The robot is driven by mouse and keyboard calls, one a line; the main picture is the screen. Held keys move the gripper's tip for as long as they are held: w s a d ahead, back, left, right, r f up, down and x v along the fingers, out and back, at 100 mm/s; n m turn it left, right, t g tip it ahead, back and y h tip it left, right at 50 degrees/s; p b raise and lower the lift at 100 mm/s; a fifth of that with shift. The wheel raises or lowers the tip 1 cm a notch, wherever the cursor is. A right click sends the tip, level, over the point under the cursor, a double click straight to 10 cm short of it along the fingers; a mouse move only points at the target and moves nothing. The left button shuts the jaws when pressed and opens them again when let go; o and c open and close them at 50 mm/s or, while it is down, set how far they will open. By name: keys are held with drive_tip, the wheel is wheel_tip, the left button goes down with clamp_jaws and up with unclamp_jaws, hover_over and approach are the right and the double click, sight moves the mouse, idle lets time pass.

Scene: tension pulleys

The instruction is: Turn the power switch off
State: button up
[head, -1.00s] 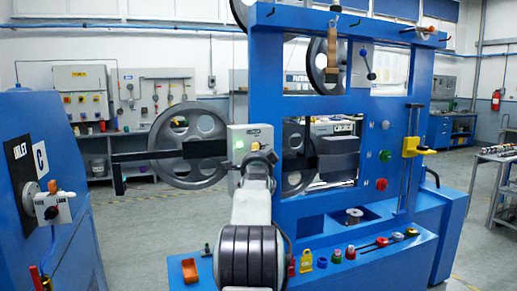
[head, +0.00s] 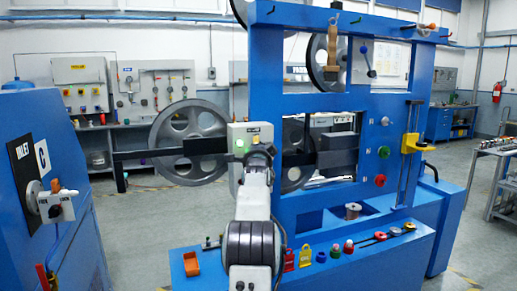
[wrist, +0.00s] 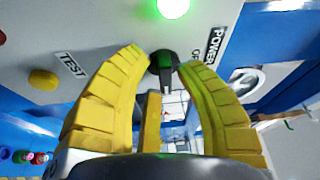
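The black power switch knob (wrist: 162,62) sits on a pale panel, beside a POWER label, in the wrist view. A green light (wrist: 173,6) glows near it. My gripper (wrist: 164,60) has its yellow fingers apart, one tip on each side of the knob. They look close to it; I cannot tell whether they touch. A further yellow piece stands between them lower down. In the head view the grey control box (head: 236,131) with its lit green lamp (head: 240,143) is on the blue machine, and my arm covers the switch.
A yellow button (wrist: 44,79) is next to a TEST label. The blue machine frame (head: 300,200) carries large grey wheels (head: 190,142). Several small coloured items and an orange tray (head: 191,263) lie on its front ledge. A blue cabinet (head: 70,245) stands left, with open floor between.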

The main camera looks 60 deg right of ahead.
drive_tip(key=shift+o, duration=0.4)
clamp_jaws()
drive_tip(key=shift+n+h+b, duration=0.3)
drive_tip(key=shift+n+b, duration=0.4)
drive_tip(key=shift+b, duration=0.25)
drive_tip(key=shift+c, duration=0.4)
unclamp_jaws()
drive_tip(key=shift+w+a, duration=0.1)
